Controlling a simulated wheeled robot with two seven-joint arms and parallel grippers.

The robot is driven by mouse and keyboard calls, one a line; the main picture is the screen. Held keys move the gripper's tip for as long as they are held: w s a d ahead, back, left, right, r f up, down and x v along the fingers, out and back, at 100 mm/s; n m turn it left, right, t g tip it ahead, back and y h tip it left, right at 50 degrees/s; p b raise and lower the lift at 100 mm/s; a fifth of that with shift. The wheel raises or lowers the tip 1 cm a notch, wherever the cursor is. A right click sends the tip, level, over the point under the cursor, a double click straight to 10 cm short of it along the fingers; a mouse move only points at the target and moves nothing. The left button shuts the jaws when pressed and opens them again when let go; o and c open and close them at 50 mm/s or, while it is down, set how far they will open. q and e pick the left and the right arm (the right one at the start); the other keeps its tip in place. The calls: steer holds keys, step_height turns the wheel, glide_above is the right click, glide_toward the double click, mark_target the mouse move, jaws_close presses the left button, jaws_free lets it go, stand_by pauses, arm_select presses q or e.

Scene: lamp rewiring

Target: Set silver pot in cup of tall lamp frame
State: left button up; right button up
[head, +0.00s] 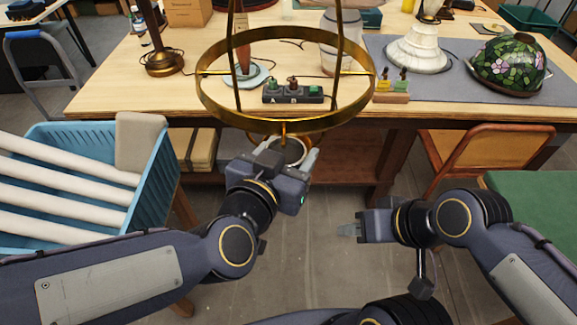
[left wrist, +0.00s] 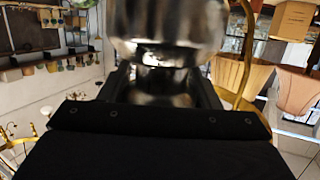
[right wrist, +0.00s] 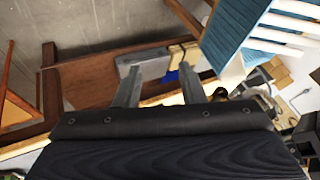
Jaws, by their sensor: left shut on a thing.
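The silver pot (head: 289,152) is held in my left gripper (head: 292,163), below the front of the lamp frame's brass ring. In the left wrist view the shiny pot (left wrist: 168,22) fills the top middle, between the fingers. The tall lamp frame (head: 213,101) shows as a wide brass ring with upright rods. A curved brass piece (left wrist: 243,60) of it shows right of the pot in the left wrist view. I cannot tell whether the pot touches the cup, which is largely hidden. My right gripper (head: 348,230) is empty; its fingers stand apart in the right wrist view (right wrist: 160,90).
The workbench (head: 120,75) behind the frame carries a power strip (head: 293,93), a white shade (head: 418,50) and a floral glass shade (head: 510,65). A blue crate (head: 160,185) with white tubes stands left. A wooden chair (head: 490,150) stands right. The floor between my arms is clear.

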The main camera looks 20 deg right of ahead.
arm_select(q)
steer(key=shift+w+d+f+b, duration=0.6)
steer(key=shift+w+b, duration=0.9)
steer(key=shift+w, duration=0.55)
steer(key=shift+w+d+f+b, duration=0.5)
steer(key=shift+w+b, duration=1)
steer(key=shift+w, duration=0.5)
steer(key=shift+w+d+f+b, duration=0.6)
steer(key=shift+w+b, duration=0.9)
steer(key=shift+w, duration=0.55)
steer(key=shift+f, duration=0.1)
steer(key=o, duration=1.2)
steer(key=shift+o, duration=0.2)
steer(key=shift+f, duration=0.1)
